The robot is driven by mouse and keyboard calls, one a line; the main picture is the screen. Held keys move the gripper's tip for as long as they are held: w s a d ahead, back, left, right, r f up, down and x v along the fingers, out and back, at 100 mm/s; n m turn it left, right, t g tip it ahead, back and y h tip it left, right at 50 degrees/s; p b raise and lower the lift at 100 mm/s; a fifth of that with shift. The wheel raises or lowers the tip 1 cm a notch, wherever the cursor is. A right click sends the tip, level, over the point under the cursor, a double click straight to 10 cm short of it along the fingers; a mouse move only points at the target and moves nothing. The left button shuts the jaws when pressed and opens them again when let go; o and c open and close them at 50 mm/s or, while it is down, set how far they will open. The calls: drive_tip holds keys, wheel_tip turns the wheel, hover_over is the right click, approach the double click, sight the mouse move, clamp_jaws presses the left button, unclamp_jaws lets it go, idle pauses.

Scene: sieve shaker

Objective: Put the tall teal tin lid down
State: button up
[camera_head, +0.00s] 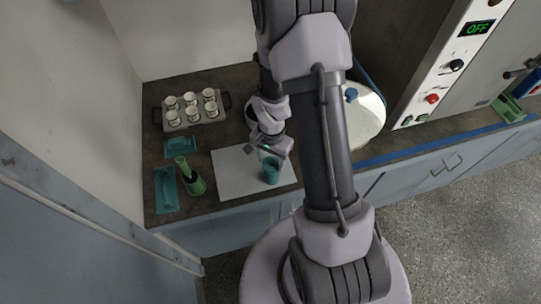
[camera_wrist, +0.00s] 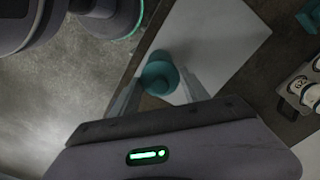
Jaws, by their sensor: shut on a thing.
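A teal tin (camera_head: 271,173) shows in the head view at the right part of a white board on the counter, just below my gripper (camera_head: 269,155). In the wrist view a round teal piece, which I take as the tin lid (camera_wrist: 158,72), lies between the two pale fingers of my gripper (camera_wrist: 160,88). My gripper is shut on it. In the head view I cannot make the lid out apart from the tin and the fingers, nor tell whether it touches the tin or the board.
The white board (camera_head: 228,180) is bare to the left. Beside it are a green vessel (camera_head: 195,184) and two teal trays (camera_head: 166,192) (camera_head: 181,146). A rack of white cups (camera_head: 193,117) stands behind. A white round container (camera_head: 367,112) is right of my arm.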

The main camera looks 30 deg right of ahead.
drive_tip(key=shift+s, duration=0.15)
drive_tip(key=shift+f+b, duration=0.45)
drive_tip(key=shift+b, duration=0.25)
drive_tip(key=o, duration=1.3)
drive_tip(key=shift+r, duration=0.1)
